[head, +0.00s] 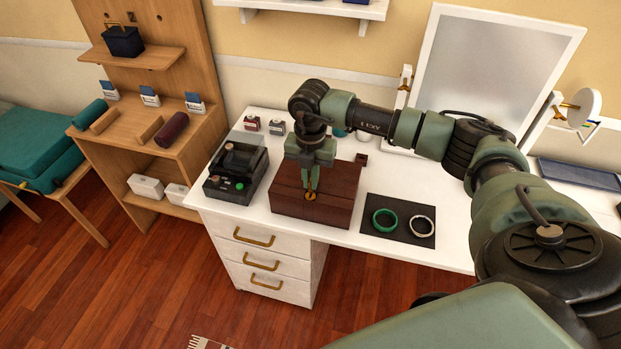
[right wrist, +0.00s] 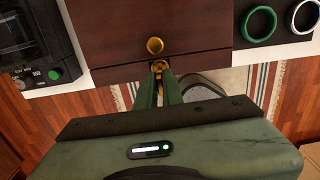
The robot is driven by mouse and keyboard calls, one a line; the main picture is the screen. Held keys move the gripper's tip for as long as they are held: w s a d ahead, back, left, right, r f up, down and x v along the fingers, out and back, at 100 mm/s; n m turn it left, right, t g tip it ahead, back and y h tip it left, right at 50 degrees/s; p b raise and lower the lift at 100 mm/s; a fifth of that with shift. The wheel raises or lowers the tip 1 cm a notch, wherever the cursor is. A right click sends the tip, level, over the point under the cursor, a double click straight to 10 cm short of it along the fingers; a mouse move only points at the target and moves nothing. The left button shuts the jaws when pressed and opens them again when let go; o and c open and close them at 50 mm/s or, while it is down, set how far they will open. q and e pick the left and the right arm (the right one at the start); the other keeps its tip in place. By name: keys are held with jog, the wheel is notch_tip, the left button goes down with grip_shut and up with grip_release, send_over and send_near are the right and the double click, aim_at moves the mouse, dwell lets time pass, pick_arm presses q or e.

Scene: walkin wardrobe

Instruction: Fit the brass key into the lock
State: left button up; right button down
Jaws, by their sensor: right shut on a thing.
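A dark brown wooden box (head: 290,207) stands on the white table, with a round brass lock (right wrist: 155,45) on it near its front edge. My right gripper (head: 312,178) is above the front of the box, pointing down, and shut on the brass key (right wrist: 159,67). In the right wrist view the key's head shows between the fingertips, just below the lock in the picture. Whether the key touches the lock or is apart from it, I cannot tell. The fingers hide part of the key. My left gripper is not in view.
A black device (head: 235,172) with a green button stands left of the box. A dark mat (head: 400,232) with a green ring (head: 384,220) and a white ring (head: 421,225) lies to the right. A mirror (head: 490,70) stands behind. Drawers (head: 265,265) are below the tabletop.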

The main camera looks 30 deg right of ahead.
jog(key=shift+f+b, duration=1.05)
jog(key=shift+f, duration=0.35)
dwell(0.5)
jog(key=c, duration=1.5)
grip_release()
notch_tip(320, 180, up, 7)
jog(key=shift+f+b, duration=0.2)
jog(key=shift+b, duration=0.5)
jog(key=shift+r, duration=0.65)
